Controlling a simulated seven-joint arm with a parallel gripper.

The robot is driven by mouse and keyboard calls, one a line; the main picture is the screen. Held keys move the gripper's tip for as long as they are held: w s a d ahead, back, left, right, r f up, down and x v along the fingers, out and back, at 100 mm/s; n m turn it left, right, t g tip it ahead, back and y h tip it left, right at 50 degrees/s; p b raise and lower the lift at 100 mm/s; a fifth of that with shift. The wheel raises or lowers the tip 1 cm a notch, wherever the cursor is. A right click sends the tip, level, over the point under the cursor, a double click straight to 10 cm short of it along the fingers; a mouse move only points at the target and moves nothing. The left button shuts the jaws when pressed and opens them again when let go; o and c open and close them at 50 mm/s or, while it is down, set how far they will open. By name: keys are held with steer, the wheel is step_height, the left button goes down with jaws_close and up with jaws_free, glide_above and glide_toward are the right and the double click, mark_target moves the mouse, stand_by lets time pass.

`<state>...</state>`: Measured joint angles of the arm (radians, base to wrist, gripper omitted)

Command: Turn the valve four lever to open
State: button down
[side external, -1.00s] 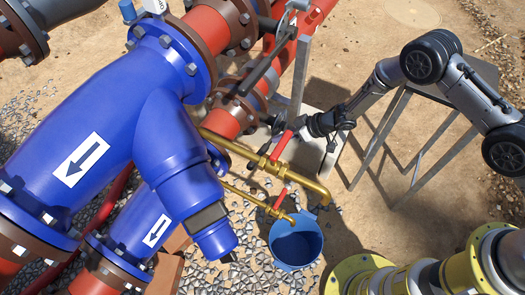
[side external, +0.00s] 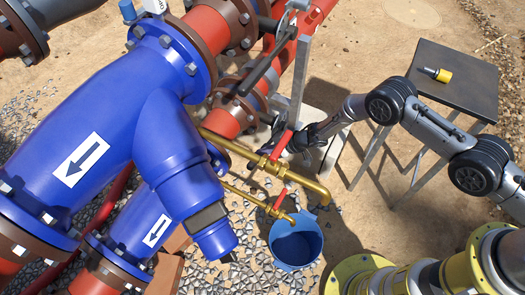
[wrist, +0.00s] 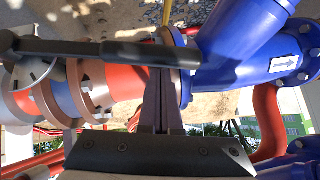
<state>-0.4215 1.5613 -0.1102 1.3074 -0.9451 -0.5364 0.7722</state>
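In the side view my gripper (side external: 297,142) is low beside the pipework, partly hidden behind a red lever (side external: 283,144) on the upper brass pipe. A second red lever (side external: 280,198) sits on the lower brass pipe. In the wrist view a long black lever (wrist: 150,52) runs across from the left and passes over the fingertips. My gripper (wrist: 160,85) shows there with its fingers close together. Whether they touch the lever cannot be told. The black lever comes from a valve on the red pipe (wrist: 110,83). No label reading valve four is legible.
Large blue pipe fittings (side external: 110,110) fill the left. A blue bucket (side external: 296,250) stands below the brass outlets. Yellow flanged pipe (side external: 455,272) is at bottom right. A dark table (side external: 455,75) behind my arm carries a yellow and black object (side external: 437,74). Sandy ground is clear farther back.

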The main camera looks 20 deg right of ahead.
step_height(320, 180, down, 6)
steer(key=s+a, duration=0.1)
steer(key=shift+s+a, duration=0.15)
steer(key=shift+s, duration=0.1)
stand_by(0.4)
steer(key=shift+r, duration=0.15)
